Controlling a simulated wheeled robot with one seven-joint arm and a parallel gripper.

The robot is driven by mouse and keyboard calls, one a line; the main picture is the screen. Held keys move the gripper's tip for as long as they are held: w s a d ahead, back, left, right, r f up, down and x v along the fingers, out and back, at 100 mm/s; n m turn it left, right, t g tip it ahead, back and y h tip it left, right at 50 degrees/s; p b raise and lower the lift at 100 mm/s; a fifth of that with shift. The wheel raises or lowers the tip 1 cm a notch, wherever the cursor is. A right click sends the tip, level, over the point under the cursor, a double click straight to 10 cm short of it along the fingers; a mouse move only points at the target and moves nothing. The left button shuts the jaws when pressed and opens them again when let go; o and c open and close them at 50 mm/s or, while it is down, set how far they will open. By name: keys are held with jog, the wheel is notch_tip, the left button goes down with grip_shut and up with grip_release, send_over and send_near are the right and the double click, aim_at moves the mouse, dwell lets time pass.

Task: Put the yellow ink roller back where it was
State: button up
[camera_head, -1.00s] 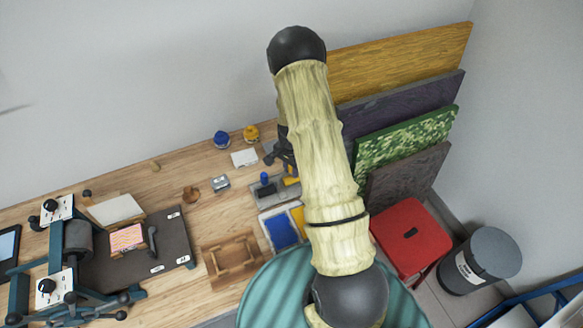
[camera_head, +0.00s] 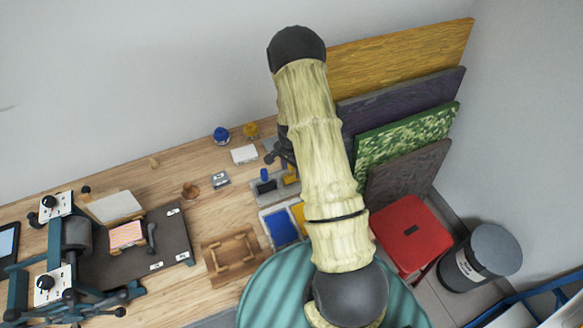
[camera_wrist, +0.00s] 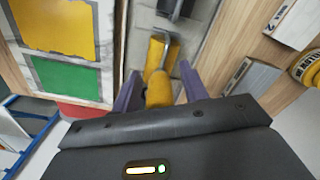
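The yellow ink roller (camera_wrist: 159,88) is in the middle of the wrist view, with a yellow part and a bent metal frame just beyond it. It is over or in the grey roller rest (camera_wrist: 207,22); I cannot tell whether it touches the rest. My gripper (camera_wrist: 160,70) has its two purple fingers on either side of the yellow part, with gaps showing, so it looks open around it. In the head view the yellow roller (camera_head: 290,176) is partly hidden by my arm. The blue roller (camera_head: 264,174) stands on the left side of the rest (camera_head: 256,195).
An ink slab with blue (camera_head: 281,226) and yellow patches lies in front of the rest; the wrist view also shows a green patch (camera_wrist: 66,76). A white block (camera_head: 244,154), ink jars (camera_head: 222,135) and a wooden frame (camera_head: 232,253) are nearby. Coloured panels (camera_head: 407,135) lean at the right.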

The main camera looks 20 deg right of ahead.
jog(key=shift+r+p, duration=0.45)
jog(key=shift+r, duration=0.05)
notch_tip(320, 180, up, 12)
jog(key=b, duration=0.4)
dwell(0.5)
jog(key=s+a+r+n+t, duration=0.1)
jog(key=s+a+r+n, duration=0.4)
jog(key=s, duration=0.3)
jog(key=s+a+r+n+t, duration=0.1)
jog(key=s+a+r+n, duration=0.4)
jog(key=s+n, duration=0.2)
jog(key=shift+s+a+r+n+t, duration=0.15)
jog(key=shift+s+r+n+t, duration=0.15)
jog(key=shift+s, duration=0.3)
jog(key=shift+c, duration=0.8)
